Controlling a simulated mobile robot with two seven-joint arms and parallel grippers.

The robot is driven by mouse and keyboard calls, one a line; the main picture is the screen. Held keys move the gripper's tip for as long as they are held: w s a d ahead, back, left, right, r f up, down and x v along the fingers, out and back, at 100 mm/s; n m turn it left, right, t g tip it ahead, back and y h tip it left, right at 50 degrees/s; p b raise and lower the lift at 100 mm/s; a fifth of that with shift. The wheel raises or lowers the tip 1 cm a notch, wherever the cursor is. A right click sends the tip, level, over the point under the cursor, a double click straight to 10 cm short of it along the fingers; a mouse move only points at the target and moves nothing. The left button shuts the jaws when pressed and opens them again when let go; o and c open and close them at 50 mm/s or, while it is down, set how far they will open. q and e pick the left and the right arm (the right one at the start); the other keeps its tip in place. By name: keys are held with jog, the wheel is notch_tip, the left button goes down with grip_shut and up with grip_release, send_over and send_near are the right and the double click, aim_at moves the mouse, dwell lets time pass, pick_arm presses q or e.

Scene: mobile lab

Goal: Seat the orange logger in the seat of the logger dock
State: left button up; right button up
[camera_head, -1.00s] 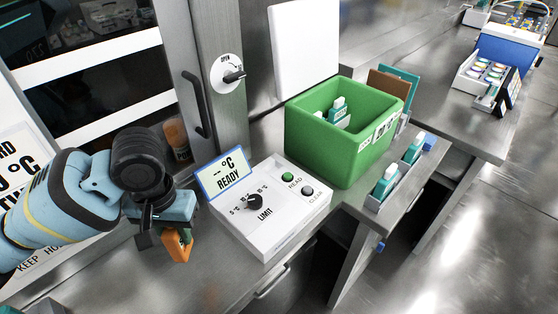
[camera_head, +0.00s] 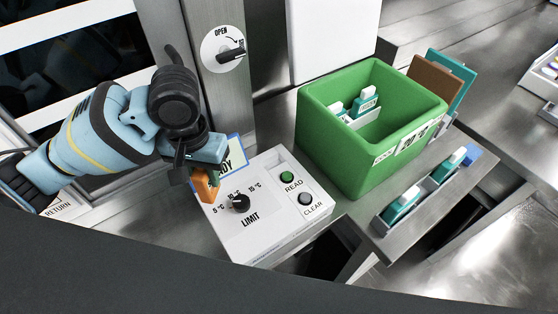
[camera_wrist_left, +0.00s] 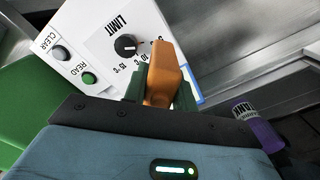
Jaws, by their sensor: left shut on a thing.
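My left gripper (camera_head: 203,177) is shut on the orange logger (camera_head: 206,190), whose free end points down from the jaws. The logger hangs over the left back part of the white logger dock (camera_head: 270,235), in front of the dock's blue-edged display, which it and the gripper partly cover. The dock has a black LIMIT knob (camera_head: 241,203), a green READ button and a grey CLEAR button. In the left wrist view the logger (camera_wrist_left: 163,75) sits between the green fingers, next to the knob (camera_wrist_left: 125,45). The dock's seat cannot be made out. My right gripper is not in view.
A green bin (camera_head: 345,150) with white-and-teal loggers stands right of the dock. A narrow tray (camera_head: 408,228) with similar loggers is on its right. A door with a rotary handle (camera_head: 230,53) rises behind. A purple labelled object (camera_wrist_left: 258,128) shows in the left wrist view.

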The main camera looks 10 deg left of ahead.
pick_arm(q)
jog(key=w+d+r+m, duration=0.1)
jog(key=w+d+m, duration=0.75)
jog(key=w, duration=0.55)
jog(key=b, duration=0.1)
send_near(273, 151)
jog(key=shift+m, duration=0.25)
jog(key=shift+s+d+f, duration=0.1)
jog(key=shift+s+f, duration=0.5)
jog(key=shift+f, duration=0.3)
jog(key=shift+s+d+f, duration=0.15)
jog(key=shift+s+f, duration=0.4)
jog(key=shift+f, duration=0.3)
jog(key=shift+s+d+f, duration=0.1)
jog(key=shift+s+f, duration=0.5)
jog(key=shift+f, duration=0.3)
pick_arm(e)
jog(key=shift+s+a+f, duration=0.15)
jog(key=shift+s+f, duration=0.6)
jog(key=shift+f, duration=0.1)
pick_arm(q)
jog(key=o, duration=0.6)
jog(key=shift+f, duration=0.15)
jog(key=shift+c, duration=0.2)
jog(key=o, duration=0.5)
jog(key=shift+c, duration=0.2)
